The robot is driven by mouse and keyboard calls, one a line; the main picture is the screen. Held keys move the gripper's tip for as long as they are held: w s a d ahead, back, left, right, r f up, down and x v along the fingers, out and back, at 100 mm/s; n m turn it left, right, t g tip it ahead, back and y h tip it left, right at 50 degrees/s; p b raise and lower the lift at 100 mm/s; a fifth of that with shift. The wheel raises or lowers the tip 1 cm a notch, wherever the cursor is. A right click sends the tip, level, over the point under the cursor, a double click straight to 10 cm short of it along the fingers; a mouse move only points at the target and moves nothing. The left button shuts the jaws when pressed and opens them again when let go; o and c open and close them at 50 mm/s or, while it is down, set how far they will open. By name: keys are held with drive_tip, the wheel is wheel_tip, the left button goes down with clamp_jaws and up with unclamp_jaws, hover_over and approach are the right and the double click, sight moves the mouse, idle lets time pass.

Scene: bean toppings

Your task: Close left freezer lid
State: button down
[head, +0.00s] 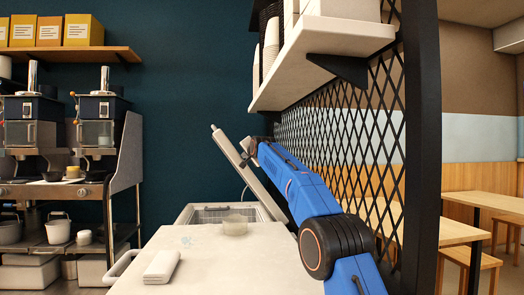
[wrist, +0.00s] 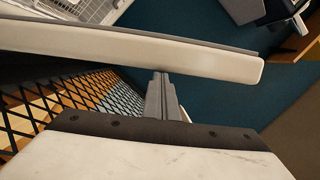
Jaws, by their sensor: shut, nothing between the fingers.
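The freezer lid (head: 232,152) is a pale panel standing open, tilted up over the right side of the freezer (head: 188,214). The freezer's wire-lined inside shows below it. In the wrist view the lid (wrist: 130,45) crosses the upper part as a long white edge with a grey seal. My gripper (head: 245,152) is at the upper part of the lid, on its right side. In the wrist view my gripper's grey fingers (wrist: 161,78) are shut and empty, their tips right at the lid's edge; I cannot tell whether they touch it.
A black lattice screen (head: 340,135) stands close to my arm on the right, with a shelf (head: 325,40) above. Coffee machines (head: 98,125) stand at left.

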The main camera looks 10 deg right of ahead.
drive_tip(key=a+f+n+h, duration=0.1)
drive_tip(key=a+f+n, duration=0.1)
drive_tip(key=a+f, duration=0.5)
drive_tip(key=a+f+n+h, duration=0.1)
drive_tip(key=a+f+n, duration=0.2)
drive_tip(key=a+f, duration=0.4)
drive_tip(key=a+f+n+h, duration=0.1)
drive_tip(key=a+f+n, duration=0.1)
drive_tip(key=a+f, duration=0.5)
drive_tip(key=shift+a+f+n+g, duration=0.15)
drive_tip(key=shift+f+n+g, duration=0.05)
drive_tip(key=shift+f, duration=1.25)
drive_tip(key=shift+a+f+n+g, duration=0.15)
drive_tip(key=shift+f+n+g, duration=0.05)
drive_tip(key=shift+f, duration=1.2)
